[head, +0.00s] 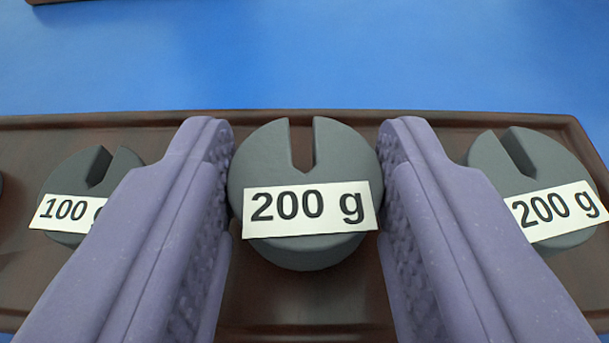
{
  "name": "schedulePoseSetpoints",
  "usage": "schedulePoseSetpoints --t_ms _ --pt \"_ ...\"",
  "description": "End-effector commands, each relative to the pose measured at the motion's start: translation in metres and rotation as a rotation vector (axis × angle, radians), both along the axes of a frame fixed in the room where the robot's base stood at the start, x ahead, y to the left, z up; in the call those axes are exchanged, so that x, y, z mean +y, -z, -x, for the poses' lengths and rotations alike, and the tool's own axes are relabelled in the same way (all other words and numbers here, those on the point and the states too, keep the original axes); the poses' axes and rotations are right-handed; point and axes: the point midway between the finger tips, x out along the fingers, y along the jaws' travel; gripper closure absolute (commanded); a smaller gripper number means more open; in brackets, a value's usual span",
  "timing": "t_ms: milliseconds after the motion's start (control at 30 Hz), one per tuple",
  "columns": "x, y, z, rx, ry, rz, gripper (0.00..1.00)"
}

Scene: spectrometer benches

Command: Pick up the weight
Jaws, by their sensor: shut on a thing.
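A dark grey slotted weight labelled "200 g" (265,168) is in the middle of the head view, its slot pointing away from me. My gripper (306,150) has its two purple textured fingers on either side of this weight, shut on it. The weight's lower side shows below the label. I cannot tell whether its base touches the tray under it. A second "200 g" weight (550,158) is to the right, partly hidden by the right finger. A "100 g" weight (75,175) is to the left, partly hidden by the left finger.
The weights are over a dark brown wooden tray (300,312) with a raised rim. Part of another dark weight shows at the left edge. A blue surface (300,55) beyond the tray is clear, with a brown edge at the top left.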

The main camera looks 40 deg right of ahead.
Motion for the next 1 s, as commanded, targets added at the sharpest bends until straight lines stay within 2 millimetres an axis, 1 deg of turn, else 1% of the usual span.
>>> schedulePoseSetpoints --t_ms 167,267,333,467,600,700,900,1000 --pt "0.000 -0.021 0.000 -0.001 0.002 -0.002 0.94" --pt "0.000 -0.037 0.000 -0.002 0.001 -0.002 0.94" --pt "0.015 -0.034 0.008 0.000 -0.007 0.001 0.94" --pt "0.041 -0.036 0.025 -0.002 -0.008 0.003 0.94" --pt "0.074 -0.039 0.046 -0.002 -0.011 0.003 0.94" --pt "0.094 -0.041 0.059 -0.003 -0.011 0.005 0.94" --pt "0.123 -0.044 0.078 -0.001 -0.007 0.003 0.94" --pt "0.131 -0.045 0.084 -0.001 -0.003 0.001 0.94"
